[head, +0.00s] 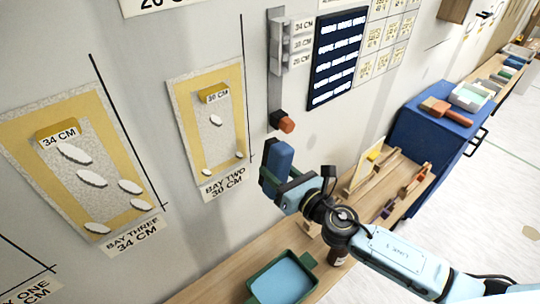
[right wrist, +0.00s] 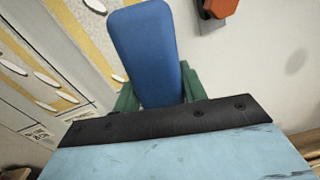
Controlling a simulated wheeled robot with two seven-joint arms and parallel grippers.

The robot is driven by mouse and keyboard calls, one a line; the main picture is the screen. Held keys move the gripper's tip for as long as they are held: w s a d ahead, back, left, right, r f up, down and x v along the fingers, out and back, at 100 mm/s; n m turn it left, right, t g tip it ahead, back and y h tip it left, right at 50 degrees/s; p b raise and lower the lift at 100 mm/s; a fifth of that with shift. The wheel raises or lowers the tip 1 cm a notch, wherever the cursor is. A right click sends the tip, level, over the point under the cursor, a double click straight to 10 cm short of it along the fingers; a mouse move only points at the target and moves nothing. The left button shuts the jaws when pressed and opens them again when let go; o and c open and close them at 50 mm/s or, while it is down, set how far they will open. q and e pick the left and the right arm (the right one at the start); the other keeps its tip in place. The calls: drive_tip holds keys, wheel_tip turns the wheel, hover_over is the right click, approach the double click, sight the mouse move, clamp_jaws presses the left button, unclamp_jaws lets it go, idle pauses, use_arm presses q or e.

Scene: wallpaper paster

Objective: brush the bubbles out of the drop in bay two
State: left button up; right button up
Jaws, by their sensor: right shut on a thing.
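The drop in bay two (head: 228,120) is a speckled grey sheet with a yellow border, hanging on the wall above its "BAY TWO 30 CM" label (head: 223,187). Three white bubbles show on it: one near the middle (head: 216,121), one at the lower left (head: 206,172) and one at the lower right (head: 238,155). My right gripper (head: 277,178) is shut on a blue block-shaped tool (head: 279,157), apparently the brush, to the right of the drop and apart from it. The tool (right wrist: 146,50) stands upright in the right wrist view; its working edge cannot be made out. My left gripper is out of view.
The bay three drop (head: 100,150), with several bubbles, hangs to the left. A wall rack (head: 276,75) holds an orange-and-black tool (head: 282,121). Below are a wooden bench (head: 225,275) and a green tray with a blue inside (head: 281,281). A blue cabinet (head: 425,125) stands right.

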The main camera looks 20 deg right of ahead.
drive_tip(key=shift+w, duration=0.15)
drive_tip(key=shift+s+r, duration=0.2)
drive_tip(key=shift+s, duration=0.15)
drive_tip(key=x, duration=0.6)
drive_tip(key=shift+w, duration=0.35)
drive_tip(key=shift+x, duration=1.25)
idle(2.5)
drive_tip(key=shift+s+a, duration=0.15)
idle(0.5)
drive_tip(key=shift+s+a, duration=0.4)
drive_tip(key=shift+a, duration=0.7)
drive_tip(key=shift+s+a, duration=0.35)
drive_tip(key=shift+a, duration=0.7)
drive_tip(key=shift+s+a, duration=0.4)
drive_tip(key=shift+a, duration=0.7)
drive_tip(key=shift+s+a, duration=0.15)
drive_tip(key=shift+s+a, duration=0.25)
drive_tip(key=shift+a, duration=0.5)
drive_tip(key=shift+s+a, duration=0.3)
drive_tip(key=shift+a, duration=0.5)
